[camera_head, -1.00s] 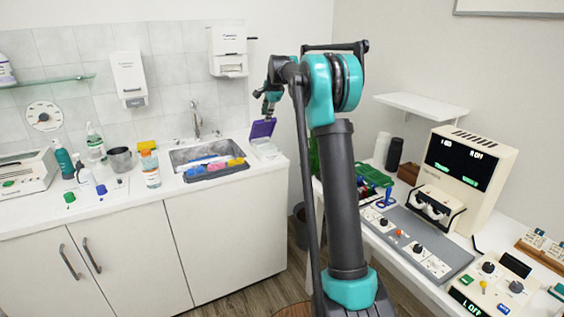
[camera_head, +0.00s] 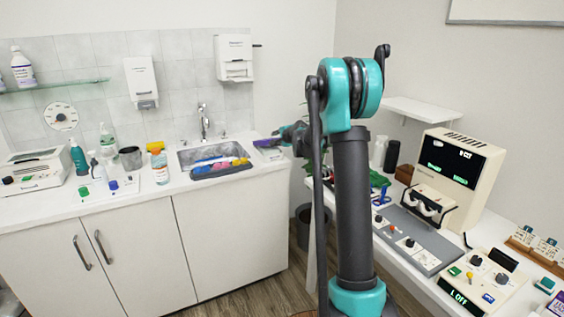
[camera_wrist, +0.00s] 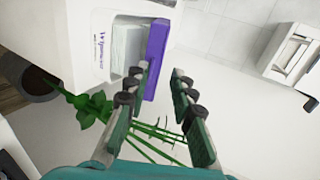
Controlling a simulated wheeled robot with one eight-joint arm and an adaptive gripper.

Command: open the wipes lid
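The wipes box is white with a purple lid. It stands at the right end of the counter in the head view, where the purple lid (camera_head: 268,142) shows as a low strip partly behind my gripper (camera_head: 282,137). In the wrist view the white box (camera_wrist: 88,45) shows its lettered side, a pale inside and the purple lid (camera_wrist: 156,45) standing out from it. My gripper (camera_wrist: 161,75) is open and empty; its left finger overlaps the lid's lower part in the picture, and its right finger is clear of it. I cannot tell whether they touch.
The sink (camera_head: 212,152) with a dark tray of colourful items (camera_head: 222,168) is left of the box. A green plant (camera_wrist: 95,106) shows below the box in the wrist view. A bin (camera_head: 304,225) stands on the floor.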

